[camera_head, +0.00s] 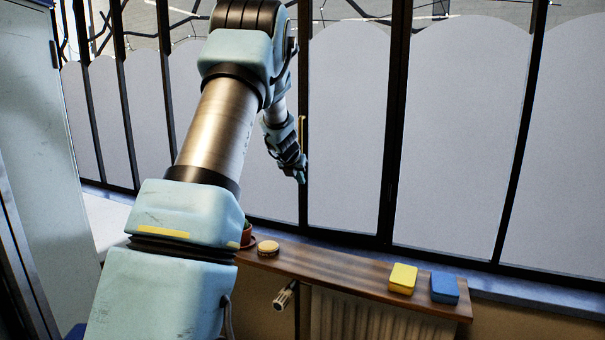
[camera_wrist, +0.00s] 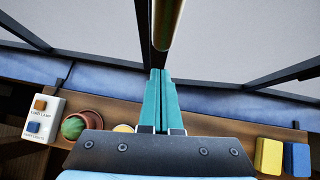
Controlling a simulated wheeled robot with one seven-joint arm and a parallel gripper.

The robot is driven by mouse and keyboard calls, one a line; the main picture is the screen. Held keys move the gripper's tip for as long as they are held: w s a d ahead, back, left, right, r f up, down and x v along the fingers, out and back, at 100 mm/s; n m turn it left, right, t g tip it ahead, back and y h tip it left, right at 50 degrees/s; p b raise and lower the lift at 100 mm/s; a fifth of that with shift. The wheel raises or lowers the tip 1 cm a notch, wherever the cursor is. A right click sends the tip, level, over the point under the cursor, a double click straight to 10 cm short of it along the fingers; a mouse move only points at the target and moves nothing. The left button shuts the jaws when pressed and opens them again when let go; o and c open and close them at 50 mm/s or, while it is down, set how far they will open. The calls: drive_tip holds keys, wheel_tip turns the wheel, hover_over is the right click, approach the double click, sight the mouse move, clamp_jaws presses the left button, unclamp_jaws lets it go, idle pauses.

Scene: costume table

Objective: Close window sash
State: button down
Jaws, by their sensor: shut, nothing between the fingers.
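The window has dark frames and pale frosted panes with wavy tops. One sash (camera_head: 345,140) stands just right of my gripper in the head view; whether it is ajar is hard to tell. A brass bar-shaped handle (camera_head: 302,130) runs upright on the dark frame, and it also shows at the top of the wrist view (camera_wrist: 168,22). My gripper (camera_head: 302,180) is shut and empty, close to the lower end of the handle. In the wrist view its teal fingers (camera_wrist: 160,74) lie together below the handle; contact cannot be told.
A wooden sill shelf (camera_head: 340,277) runs below the window above a radiator (camera_head: 365,319). It bears a yellow box (camera_head: 402,279), a blue box (camera_head: 444,288), a round tan item (camera_head: 268,248) and a potted cactus (camera_wrist: 75,125). A white switch box (camera_wrist: 42,116) stands left of the cactus.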

drive_tip(key=shift+w+d+r+p, duration=0.1)
drive_tip(key=shift+w+d+p, duration=0.2)
drive_tip(key=shift+w, duration=0.35)
drive_tip(key=shift+w+d+r+p, duration=0.1)
drive_tip(key=shift+w+d+p, duration=0.2)
drive_tip(key=shift+w, duration=0.35)
drive_tip(key=w, duration=0.1)
drive_tip(key=w+d+m+h, duration=0.1)
drive_tip(key=w, duration=0.1)
drive_tip(key=shift+w+d+r+m+g+p, duration=0.15)
drive_tip(key=shift+m+g+p, duration=0.15)
drive_tip(key=shift+r, duration=0.1)
